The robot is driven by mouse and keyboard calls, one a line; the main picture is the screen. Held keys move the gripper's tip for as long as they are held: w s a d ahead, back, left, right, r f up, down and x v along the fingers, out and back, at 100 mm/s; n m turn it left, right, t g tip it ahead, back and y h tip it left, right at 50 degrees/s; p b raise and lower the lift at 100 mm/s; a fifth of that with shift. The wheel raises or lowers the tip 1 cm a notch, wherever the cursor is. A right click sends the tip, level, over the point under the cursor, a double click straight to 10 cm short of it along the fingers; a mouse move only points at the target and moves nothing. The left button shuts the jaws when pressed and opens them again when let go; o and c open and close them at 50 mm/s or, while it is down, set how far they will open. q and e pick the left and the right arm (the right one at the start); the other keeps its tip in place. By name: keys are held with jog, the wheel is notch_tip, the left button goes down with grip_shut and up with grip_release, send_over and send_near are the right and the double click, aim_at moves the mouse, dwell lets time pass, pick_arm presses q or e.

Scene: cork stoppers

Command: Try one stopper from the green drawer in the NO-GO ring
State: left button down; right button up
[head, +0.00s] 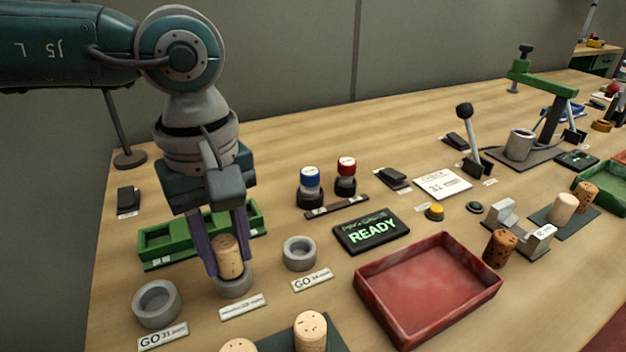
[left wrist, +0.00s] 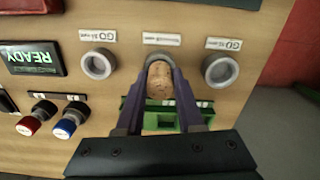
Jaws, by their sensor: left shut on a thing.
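My left gripper (head: 228,262) is shut on a cork stopper (head: 229,255), held upright with a finger on each side. The stopper also shows between the fingers in the left wrist view (left wrist: 160,80). Its lower end is at the middle grey ring (head: 235,287); I cannot tell whether it touches or enters the bore. This ring stands between two rings labelled GO (head: 157,304) (head: 299,253); its own label (head: 243,306) is too blurred to read. The green drawer (head: 160,262) lies behind the gripper, partly hidden by it. My right gripper is not in view.
A red tray (head: 428,290) lies to the right, with a display reading READY (head: 372,231) behind it. Blue-topped (head: 310,187) and red-topped (head: 346,177) pieces stand further back. More corks (head: 310,332) stand at the front edge.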

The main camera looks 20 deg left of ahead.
aim_at(223, 242)
pick_arm(q)
jog(key=shift+f, duration=0.25)
jog(key=shift+c, duration=2.2)
grip_release()
jog(key=shift+r, duration=0.1)
notch_tip(223, 242, up, 10)
jog(key=shift+f, duration=0.1)
